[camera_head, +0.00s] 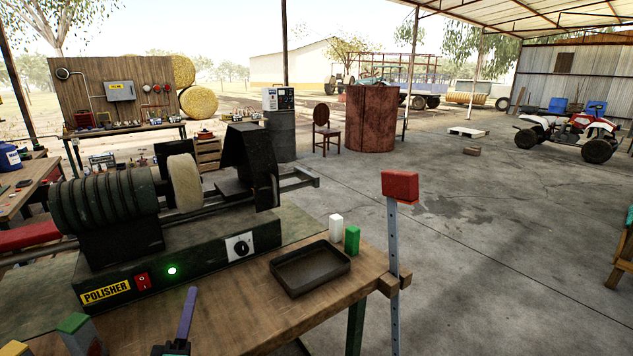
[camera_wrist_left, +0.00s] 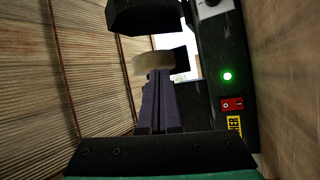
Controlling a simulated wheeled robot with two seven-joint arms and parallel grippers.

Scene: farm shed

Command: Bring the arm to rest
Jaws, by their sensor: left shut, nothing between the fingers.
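My left gripper (camera_head: 189,296) stands near the bottom of the head view, its purple fingers pointing up in front of the polisher (camera_head: 205,258). The fingers are shut together and empty, and they also show in the left wrist view (camera_wrist_left: 158,76). In that view the polisher's dark body (camera_wrist_left: 228,45), its lit green lamp (camera_wrist_left: 227,76) and its red switch (camera_wrist_left: 232,104) are to the right of the fingers. The pale polishing wheel (camera_wrist_left: 152,64) appears beyond the fingertips. I cannot tell the exact gap to the machine. My right gripper is not in view.
On the wooden bench (camera_head: 285,322) are an empty dark tray (camera_head: 333,281), a white block (camera_head: 336,228) and a green block (camera_head: 352,240). A post carries a red block (camera_head: 400,186) at the bench's right edge. A green-topped block (camera_head: 82,336) stands at lower left. Open concrete floor lies right.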

